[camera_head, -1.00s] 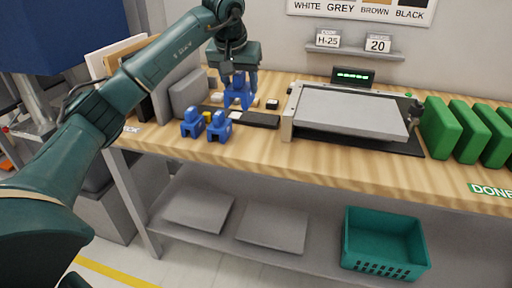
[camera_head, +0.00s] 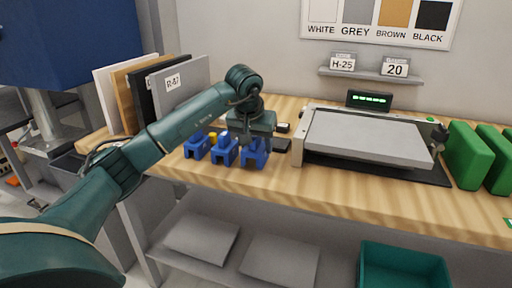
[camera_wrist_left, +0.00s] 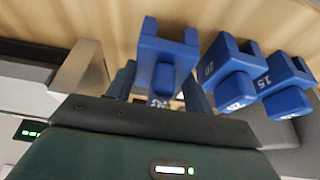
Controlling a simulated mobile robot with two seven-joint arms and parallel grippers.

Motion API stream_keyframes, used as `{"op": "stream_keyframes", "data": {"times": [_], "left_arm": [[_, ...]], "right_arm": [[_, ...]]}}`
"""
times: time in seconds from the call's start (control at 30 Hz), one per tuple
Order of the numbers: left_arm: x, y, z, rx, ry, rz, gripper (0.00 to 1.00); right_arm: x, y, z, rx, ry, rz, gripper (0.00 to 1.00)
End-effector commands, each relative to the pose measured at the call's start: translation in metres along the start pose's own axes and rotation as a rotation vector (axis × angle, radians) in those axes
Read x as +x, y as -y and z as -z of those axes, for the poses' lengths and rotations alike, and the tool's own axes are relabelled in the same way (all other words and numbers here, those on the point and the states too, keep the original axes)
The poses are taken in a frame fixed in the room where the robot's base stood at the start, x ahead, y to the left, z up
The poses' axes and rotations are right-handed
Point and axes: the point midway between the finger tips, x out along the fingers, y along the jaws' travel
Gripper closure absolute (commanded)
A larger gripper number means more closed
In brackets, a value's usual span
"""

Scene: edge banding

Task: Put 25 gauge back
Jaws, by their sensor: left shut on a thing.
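My left gripper (camera_head: 254,137) is shut on the blue 25 gauge (camera_head: 254,155), fingers pointing down. In the left wrist view the 25 gauge (camera_wrist_left: 165,55) sits between the fingers, its number partly hidden by the gripper body. It is at the right end of a row with two other blue gauges on the bench, the 20 gauge (camera_head: 225,152) and the 15 gauge (camera_head: 198,147). The left wrist view shows the numbers on the 20 gauge (camera_wrist_left: 226,70) and the 15 gauge (camera_wrist_left: 285,88). I cannot tell whether the 25 gauge touches the bench top.
The grey-topped machine (camera_head: 368,138) stands just right of the gripper. Upright boards (camera_head: 182,85), one labelled R-47, stand behind my left arm. Green blocks (camera_head: 467,155) stand at the right. The bench front strip (camera_head: 320,190) is clear. A teal crate (camera_head: 403,265) is below.

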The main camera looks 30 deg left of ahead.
Motion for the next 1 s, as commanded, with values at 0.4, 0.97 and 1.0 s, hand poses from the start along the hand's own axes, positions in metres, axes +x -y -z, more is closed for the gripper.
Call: {"op": "stream_keyframes", "data": {"times": [0.4,0.97,1.0], "left_arm": [[0.0109,-0.0004,-0.0045,0.001,-0.002,-0.001,0.78],[0.0081,-0.0006,-0.0033,0.001,-0.001,-0.001,0.26],[0.0053,-0.0004,-0.0029,0.001,-0.002,-0.001,0.26]], "right_arm": [[-0.001,-0.0015,-0.0003,-0.001,-0.004,-0.004,1.0],[-0.0013,-0.0012,0.0,-0.001,-0.003,-0.003,1.0],[-0.0012,-0.0011,-0.0002,0.0,-0.002,-0.003,1.0]]}}
